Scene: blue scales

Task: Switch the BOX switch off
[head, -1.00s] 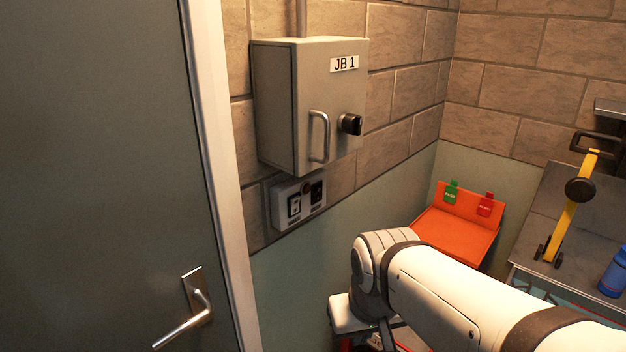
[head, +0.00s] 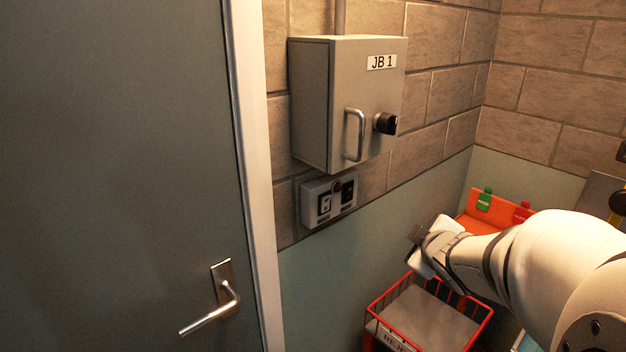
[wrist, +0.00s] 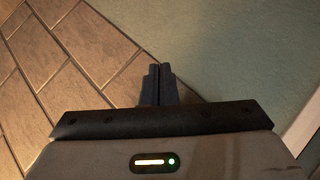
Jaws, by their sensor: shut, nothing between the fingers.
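A small grey switch panel (head: 311,207) is on the wall under the JB 1 box. It carries a switch with a pale plate (head: 325,203) at left, a dark switch (head: 348,191) at right, and a small reddish lamp (head: 337,187) near its top. The labels are too small to read, so I cannot tell which one is marked BOX or how it is set. My gripper (head: 414,233) is right of the panel and slightly lower, apart from it. In the wrist view, my gripper (wrist: 157,68) is shut and empty, with brick and green wall beyond.
The grey JB 1 box (head: 312,105) juts out above the panel, with a handle (head: 354,135) and black knob (head: 386,123). A door (head: 130,130) is at left. A red wire basket (head: 377,304) stands below my gripper. An orange tray (head: 470,223) lies behind. Wall between panel and gripper is clear.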

